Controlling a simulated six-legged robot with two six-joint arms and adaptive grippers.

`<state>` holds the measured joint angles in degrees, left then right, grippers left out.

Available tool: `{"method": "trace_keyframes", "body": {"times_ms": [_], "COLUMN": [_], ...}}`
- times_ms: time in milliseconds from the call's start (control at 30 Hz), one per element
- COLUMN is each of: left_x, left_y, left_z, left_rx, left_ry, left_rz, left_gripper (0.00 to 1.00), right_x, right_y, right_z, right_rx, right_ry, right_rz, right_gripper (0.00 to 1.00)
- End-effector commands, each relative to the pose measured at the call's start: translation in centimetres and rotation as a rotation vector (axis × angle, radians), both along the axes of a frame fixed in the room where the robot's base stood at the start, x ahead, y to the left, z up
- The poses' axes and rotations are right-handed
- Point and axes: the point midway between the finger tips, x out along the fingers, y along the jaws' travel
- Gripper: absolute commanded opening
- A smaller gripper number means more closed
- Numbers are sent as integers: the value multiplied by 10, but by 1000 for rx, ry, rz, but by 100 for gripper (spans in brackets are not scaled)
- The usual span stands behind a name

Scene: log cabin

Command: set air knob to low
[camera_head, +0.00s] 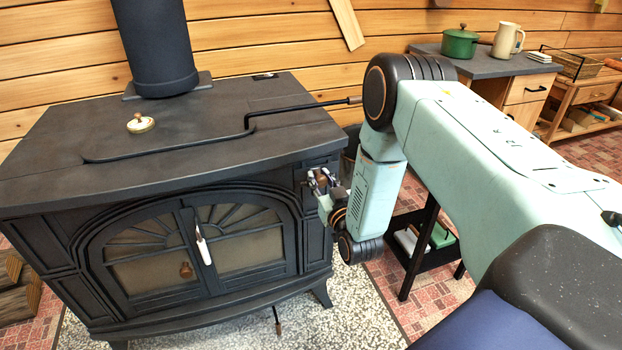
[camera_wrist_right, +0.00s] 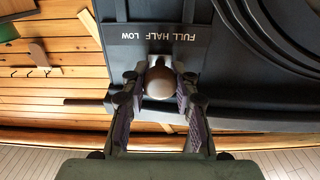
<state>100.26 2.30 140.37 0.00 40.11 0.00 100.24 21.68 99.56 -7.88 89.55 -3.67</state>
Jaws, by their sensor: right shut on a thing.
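The air knob (camera_wrist_right: 160,83) is a round brownish knob on the stove's dark front, below a plate with the upside-down words FULL, HALF, LOW (camera_wrist_right: 183,36) in the right wrist view. My right gripper (camera_wrist_right: 159,100) has its two fingers on either side of the knob and is shut on it. In the head view the right gripper (camera_head: 323,183) is at the upper right corner of the black stove (camera_head: 225,130); the knob is mostly hidden there by the fingers. The knob's exact setting is hard to tell. My left gripper is not in view.
A side table (camera_head: 485,68) holds a green pot (camera_head: 460,42) and a jug (camera_head: 508,40). A black stand (camera_head: 415,250) is right of the stove.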

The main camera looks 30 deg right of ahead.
Motion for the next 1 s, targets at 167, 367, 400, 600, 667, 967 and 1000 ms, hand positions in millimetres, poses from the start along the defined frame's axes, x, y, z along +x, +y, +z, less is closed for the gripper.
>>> {"method": "trace_keyframes", "body": {"times_ms": [167,367,400,600,667,967,1000], "left_x": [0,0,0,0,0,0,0], "left_y": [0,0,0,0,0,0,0], "left_z": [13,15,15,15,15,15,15], "left_rx": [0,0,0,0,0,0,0], "left_ry": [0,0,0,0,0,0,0], "left_rz": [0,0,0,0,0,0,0], "left_gripper": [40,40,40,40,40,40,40], "right_x": [-8,-10,-10,-10,-10,-10,-10], "right_y": [-29,-38,-38,-39,-39,-37,-37], "right_z": [2,0,0,0,0,0,0], "right_rx": [0,0,-1,-1,-1,-1,-1], "right_ry": [1,2,2,1,1,1,1], "right_rz": [-6,-4,-4,-8,-9,-4,-4], "right_gripper": [0,0,0,28,33,53,53]}}
